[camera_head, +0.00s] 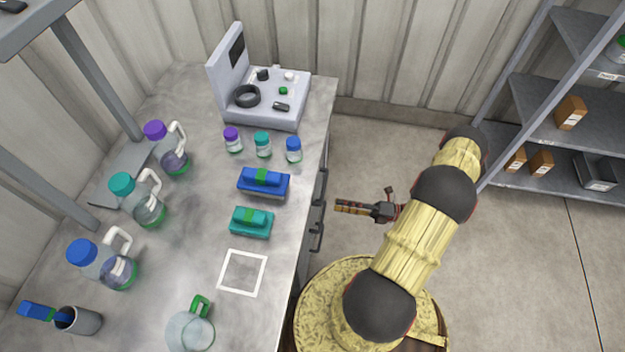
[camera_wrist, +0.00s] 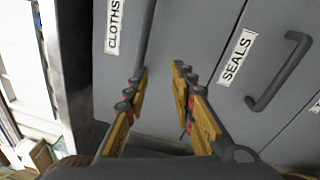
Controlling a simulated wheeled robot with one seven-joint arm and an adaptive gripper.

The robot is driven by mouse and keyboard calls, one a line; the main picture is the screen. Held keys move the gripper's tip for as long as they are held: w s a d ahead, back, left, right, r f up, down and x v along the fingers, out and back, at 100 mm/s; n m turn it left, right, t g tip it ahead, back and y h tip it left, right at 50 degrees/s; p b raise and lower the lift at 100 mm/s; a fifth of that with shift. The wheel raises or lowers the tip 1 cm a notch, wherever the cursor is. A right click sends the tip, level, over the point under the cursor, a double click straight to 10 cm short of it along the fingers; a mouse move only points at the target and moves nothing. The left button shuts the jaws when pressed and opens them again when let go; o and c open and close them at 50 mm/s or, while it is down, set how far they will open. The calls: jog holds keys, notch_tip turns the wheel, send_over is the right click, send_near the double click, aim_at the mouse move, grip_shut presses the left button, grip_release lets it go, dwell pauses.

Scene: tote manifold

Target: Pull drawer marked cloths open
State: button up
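The drawer marked CLOTHS (camera_wrist: 180,35) is a grey front in the wrist view, with its white label (camera_wrist: 115,25) at the upper left. A dark bar, apparently its handle (camera_wrist: 147,38), runs down beside the label to near the left fingertip. In the head view the drawer handles show along the bench's right side. My gripper (camera_wrist: 160,75) is open, its orange-and-dark fingers apart in front of this drawer front. No object shows between the fingers; whether the left fingertip touches the bar I cannot tell. In the head view my gripper (camera_head: 342,207) is just right of the bench's side.
The drawer marked SEALS (camera_wrist: 235,55), with a dark handle (camera_wrist: 280,73), is to the right in the wrist view. The bench top (camera_head: 215,205) holds bottles, jars, brushes and a grey device (camera_head: 265,110). Shelving (camera_head: 540,110) stands at the right; bare floor lies between.

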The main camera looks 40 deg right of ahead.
aim_at(324, 186)
jog(key=shift+w+a+r+m+t+b, duration=0.3)
jog(key=shift+w+a+r+m, duration=0.3)
jog(key=shift+w, duration=0.65)
jog(key=shift+w+a+r+m+t+b, duration=0.3)
jog(key=shift+w+r+m, duration=0.5)
jog(key=shift+w, duration=0.5)
jog(key=shift+w+a+r+m+t+b, duration=0.25)
jog(key=shift+w+a+r+m, duration=0.4)
jog(key=shift+w, duration=0.6)
jog(key=shift+d, duration=0.1)
jog(key=shift+c, duration=0.5)
grip_shut()
